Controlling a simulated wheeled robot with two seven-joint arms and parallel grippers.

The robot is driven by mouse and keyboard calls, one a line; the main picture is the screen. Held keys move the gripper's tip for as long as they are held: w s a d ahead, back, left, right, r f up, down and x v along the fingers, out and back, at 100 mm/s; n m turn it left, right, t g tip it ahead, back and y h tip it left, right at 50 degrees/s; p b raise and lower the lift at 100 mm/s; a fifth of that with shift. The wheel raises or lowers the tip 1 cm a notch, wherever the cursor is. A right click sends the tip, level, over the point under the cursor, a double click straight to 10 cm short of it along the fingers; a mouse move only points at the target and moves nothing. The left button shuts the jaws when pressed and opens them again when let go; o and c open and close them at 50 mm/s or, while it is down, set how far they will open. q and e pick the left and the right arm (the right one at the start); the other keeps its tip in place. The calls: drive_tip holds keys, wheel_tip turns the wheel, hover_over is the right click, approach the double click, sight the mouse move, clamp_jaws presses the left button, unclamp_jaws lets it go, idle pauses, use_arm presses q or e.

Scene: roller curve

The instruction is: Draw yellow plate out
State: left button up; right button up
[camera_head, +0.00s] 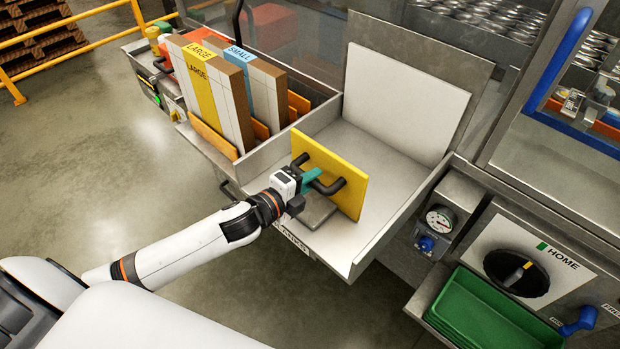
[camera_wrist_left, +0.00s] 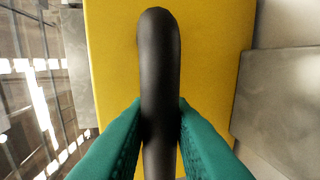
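The yellow plate (camera_head: 345,168) stands upright in the metal tray, with a black bar handle (camera_head: 330,187) on its near face. My left gripper (camera_head: 312,179) is at this handle, with its teal fingers around the bar. In the left wrist view the black handle (camera_wrist_left: 160,75) runs between the two fingers, which press against both its sides. The yellow plate (camera_wrist_left: 112,60) fills the background behind it. The plate's far side and lower edge are partly hidden. My right gripper is not in view.
The metal tray (camera_head: 385,205) has bare floor right of the plate and a pale upright panel (camera_head: 405,100) behind. A bin left of it holds boards labelled LARGE (camera_head: 208,88) and SMALL (camera_head: 252,85). A gauge (camera_head: 440,219) and green trays (camera_head: 490,315) are at right.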

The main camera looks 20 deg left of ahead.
use_arm(q)
drive_tip(key=o, duration=0.3)
drive_tip(key=shift+s+a, duration=0.15)
drive_tip(key=shift+s, duration=0.25)
drive_tip(key=shift+b+v, duration=1.4)
drive_tip(key=shift+v, duration=4.15)
